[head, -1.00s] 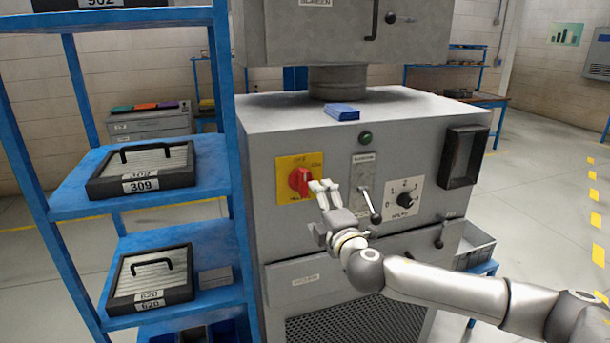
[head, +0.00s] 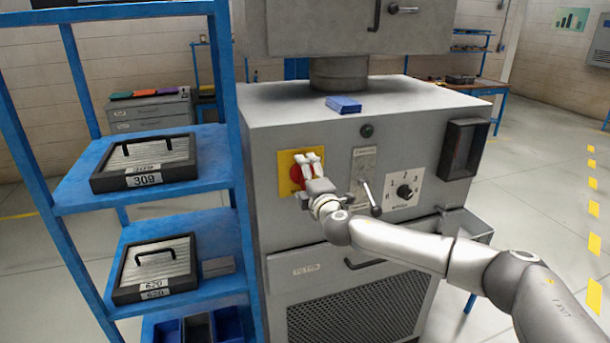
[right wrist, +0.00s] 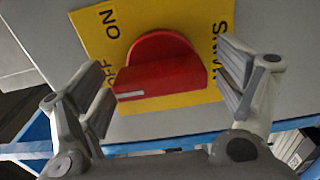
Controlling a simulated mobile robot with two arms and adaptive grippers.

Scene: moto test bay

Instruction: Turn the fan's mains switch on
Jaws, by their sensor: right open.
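The mains switch is a red rotary handle (head: 296,174) on a yellow plate (head: 285,160) at the left of the grey cabinet front. In the right wrist view the red handle (right wrist: 165,75) lies across the picture, its white mark at the left end, on the side of the word OFF. The plate (right wrist: 195,20) also reads ON and MAINS. My right gripper (head: 309,160) is in front of the switch and partly hides it. In the wrist view its open fingers (right wrist: 160,72) stand either side of the handle, with gaps showing. My left gripper is out of view.
Right of the switch are a lever (head: 370,198), a black numbered knob (head: 404,191) and a dark round lamp or button (head: 367,131). A blue shelf rack (head: 236,130) stands close on the left. A blue block (head: 343,104) lies on the cabinet top.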

